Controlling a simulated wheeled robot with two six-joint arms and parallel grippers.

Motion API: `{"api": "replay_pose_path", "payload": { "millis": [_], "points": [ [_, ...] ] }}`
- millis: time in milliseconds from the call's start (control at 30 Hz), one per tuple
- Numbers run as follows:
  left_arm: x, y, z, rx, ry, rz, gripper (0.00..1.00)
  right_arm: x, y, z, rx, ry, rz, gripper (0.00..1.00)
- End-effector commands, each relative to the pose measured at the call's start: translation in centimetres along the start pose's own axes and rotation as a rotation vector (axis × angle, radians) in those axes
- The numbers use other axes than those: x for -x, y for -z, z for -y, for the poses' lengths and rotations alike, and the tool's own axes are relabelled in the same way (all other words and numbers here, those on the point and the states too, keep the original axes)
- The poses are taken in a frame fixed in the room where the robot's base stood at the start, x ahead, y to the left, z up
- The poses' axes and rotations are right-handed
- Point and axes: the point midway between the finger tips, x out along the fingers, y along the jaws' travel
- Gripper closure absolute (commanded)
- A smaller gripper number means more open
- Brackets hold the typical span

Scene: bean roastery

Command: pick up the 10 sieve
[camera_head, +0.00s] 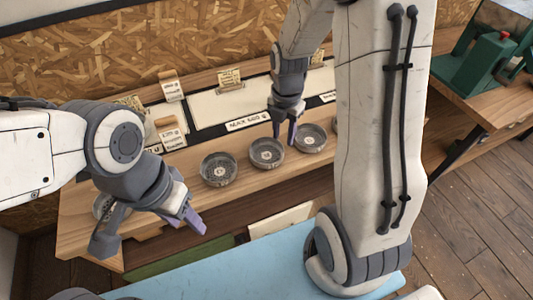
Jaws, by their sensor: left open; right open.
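Several round grey sieves stand in a row on the wooden bench: a left one (218,168), a middle one (266,153) and a right one (310,138). Each has a small pale label inside, too small to read, so I cannot tell which is the 10 sieve. Another sieve (101,206) is partly hidden by my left gripper at the far left. My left gripper (152,236) is open and empty near the bench's front left edge. My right gripper (285,136) is open, pointing down by the gap between the middle and right sieves; contact is unclear.
Behind the sieves are a dark-edged pale board (218,106) and small label cards (172,90). A green machine (470,68) stands on a separate wooden table at right. My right arm hides the bench's right part. Open floor (470,220) lies at right.

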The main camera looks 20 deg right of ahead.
Motion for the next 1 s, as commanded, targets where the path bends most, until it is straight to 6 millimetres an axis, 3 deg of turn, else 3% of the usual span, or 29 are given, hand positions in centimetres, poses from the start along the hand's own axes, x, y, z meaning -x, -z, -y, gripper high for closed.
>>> {"api": "replay_pose_path", "payload": {
  "millis": [200, 467, 700, 1000],
  "points": [
    [0.2, 0.0, 0.0, 0.000, 0.000, 0.000, 0.50, -3.5, 0.1, 0.1, 0.004, 0.005, -0.004, 0.59],
    [0.6, 0.0, -0.1, 0.000, 0.000, 0.000, 0.50, -5.4, 0.2, 0.0, 0.004, 0.004, -0.004, 0.59],
    [1.3, 0.1, -0.1, 0.000, 0.000, 0.000, 0.50, -8.7, 0.3, -0.1, 0.003, 0.005, -0.004, 0.59],
    [1.4, 0.1, -0.1, 0.000, 0.000, 0.000, 0.50, -9.7, 0.2, -0.2, 0.003, 0.000, -0.001, 0.59]
  ]
}}
